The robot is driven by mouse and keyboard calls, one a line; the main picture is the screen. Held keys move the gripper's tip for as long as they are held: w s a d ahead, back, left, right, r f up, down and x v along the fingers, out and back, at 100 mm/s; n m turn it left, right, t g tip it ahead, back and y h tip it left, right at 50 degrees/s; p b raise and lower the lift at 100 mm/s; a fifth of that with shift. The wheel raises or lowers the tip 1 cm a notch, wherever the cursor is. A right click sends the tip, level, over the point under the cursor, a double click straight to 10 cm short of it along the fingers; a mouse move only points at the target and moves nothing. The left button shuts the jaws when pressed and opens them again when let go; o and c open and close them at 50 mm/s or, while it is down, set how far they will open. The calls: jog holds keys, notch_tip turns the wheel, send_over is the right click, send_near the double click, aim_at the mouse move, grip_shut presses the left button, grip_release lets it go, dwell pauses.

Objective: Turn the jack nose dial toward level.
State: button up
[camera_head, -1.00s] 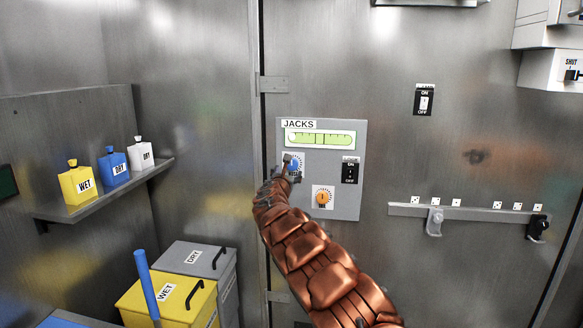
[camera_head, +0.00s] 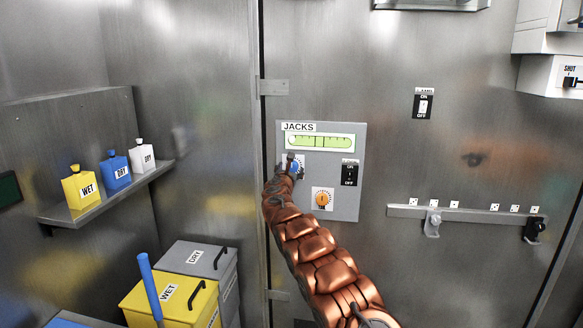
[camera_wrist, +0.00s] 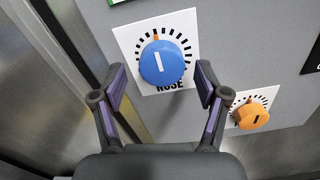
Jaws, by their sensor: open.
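The blue nose dial (camera_head: 296,168) is on the left of the grey jacks panel (camera_head: 342,205), partly hidden by my gripper (camera_head: 289,163). In the wrist view the blue dial (camera_wrist: 162,63) is seen whole, its white mark near upright and tilted slightly left. An orange tick shows at the top of its scale. My gripper (camera_wrist: 160,74) is open, one finger on each side of the dial's lower part. No contact is visible, and the depth gap is hard to judge. The green level (camera_head: 320,142) above shows its pale bubble at the left end.
An orange dial (camera_head: 322,198) sits lower right of the blue one, close to my right finger in the wrist view. A black switch (camera_head: 348,172) is on the panel's right. A shelf (camera_head: 110,193) with bottles and lidded bins (camera_head: 178,300) stand at left.

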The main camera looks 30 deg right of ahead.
jog(key=shift+w+d+f+p, duration=0.1)
jog(key=shift+w+d+p, duration=0.3)
jog(key=shift+w+d, duration=0.1)
jog(key=c, duration=1.2)
jog(key=shift+o, duration=0.2)
jog(key=shift+b, duration=0.45)
